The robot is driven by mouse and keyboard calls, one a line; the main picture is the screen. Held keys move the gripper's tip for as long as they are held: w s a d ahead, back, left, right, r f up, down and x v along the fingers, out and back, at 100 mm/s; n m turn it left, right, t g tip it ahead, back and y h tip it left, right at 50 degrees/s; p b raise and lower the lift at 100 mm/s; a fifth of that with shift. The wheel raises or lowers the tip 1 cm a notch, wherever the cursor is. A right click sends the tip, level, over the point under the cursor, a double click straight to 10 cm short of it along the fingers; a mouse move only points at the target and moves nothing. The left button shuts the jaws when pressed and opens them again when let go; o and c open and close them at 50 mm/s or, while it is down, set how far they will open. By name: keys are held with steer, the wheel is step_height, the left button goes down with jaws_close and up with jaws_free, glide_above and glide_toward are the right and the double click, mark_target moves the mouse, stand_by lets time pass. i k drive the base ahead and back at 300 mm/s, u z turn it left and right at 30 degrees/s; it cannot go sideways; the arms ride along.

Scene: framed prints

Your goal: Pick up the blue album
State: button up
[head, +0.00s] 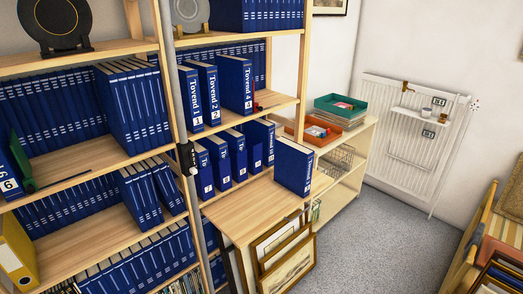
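Many blue albums stand in view, and I cannot tell which one the task means. One blue album (294,166) stands upright and apart from the rows, at the back right corner of a low wooden surface (250,208). Several albums with large labels, such as one marked Tovend 2 (208,95), stand on the middle shelf. A row of smaller-looking blue albums (219,158) stands on the shelf below. Further blue albums (131,108) fill the left bookcase. My gripper is not in view.
Framed prints (286,258) lean against the low surface's front right. A teal tray (340,109) and an orange tray (316,134) sit on a cabinet behind. A grey pole (172,85) stands before the shelves. Grey carpet (375,225) is clear at right.

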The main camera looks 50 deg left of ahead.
mark_target(293, 162)
steer(key=u, duration=1.65)
steer(key=i, duration=1)
